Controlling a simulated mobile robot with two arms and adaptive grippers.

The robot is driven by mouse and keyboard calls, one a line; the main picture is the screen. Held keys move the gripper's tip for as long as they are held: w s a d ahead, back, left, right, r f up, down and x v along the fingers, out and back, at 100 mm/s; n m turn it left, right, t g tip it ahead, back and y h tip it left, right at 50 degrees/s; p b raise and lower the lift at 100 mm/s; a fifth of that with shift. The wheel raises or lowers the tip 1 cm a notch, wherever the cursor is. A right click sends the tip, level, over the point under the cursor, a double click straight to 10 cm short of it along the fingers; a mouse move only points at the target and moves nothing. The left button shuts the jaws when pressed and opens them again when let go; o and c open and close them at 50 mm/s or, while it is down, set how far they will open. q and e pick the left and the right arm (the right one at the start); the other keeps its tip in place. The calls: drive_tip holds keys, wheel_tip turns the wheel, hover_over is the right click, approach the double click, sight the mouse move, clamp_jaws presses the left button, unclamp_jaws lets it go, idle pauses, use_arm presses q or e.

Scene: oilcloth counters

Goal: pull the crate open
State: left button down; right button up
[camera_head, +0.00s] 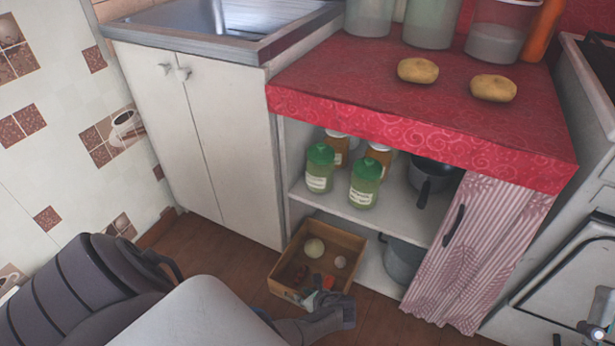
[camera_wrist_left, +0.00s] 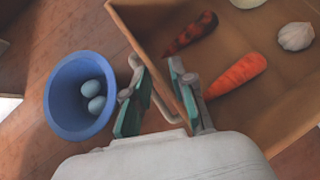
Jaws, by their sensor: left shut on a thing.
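Inside lie an orange carrot (camera_wrist_left: 238,75), a dark carrot (camera_wrist_left: 190,33), a white garlic bulb (camera_wrist_left: 295,36) and a pale round vegetable (camera_head: 314,248). My left gripper (camera_head: 322,300) is at the crate's near side. In the wrist view its green-padded fingers (camera_wrist_left: 162,98) are on the pale handle (camera_wrist_left: 168,116) of the crate, shut on it. The exact contact is partly hidden.
A blue bowl (camera_wrist_left: 59,119) with two pale blue eggs stands beside the crate. A pot (camera_head: 400,260) stands right of the crate, behind a striped curtain (camera_head: 468,250). Jars (camera_head: 365,180) stand on the shelf above. Wooden floor (camera_head: 215,258) is clear left of the crate.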

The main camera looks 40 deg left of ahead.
use_arm(q)
drive_tip(key=shift+s, duration=0.5)
use_arm(e)
drive_tip(key=shift+w+f+g, duration=0.75)
drive_tip(key=shift+f+g, duration=0.05)
drive_tip(key=shift+f, duration=0.2)
use_arm(q)
drive_tip(key=c, duration=1)
unclamp_jaws()
drive_tip(key=shift+d, duration=0.1)
drive_tip(key=v, duration=1.2)
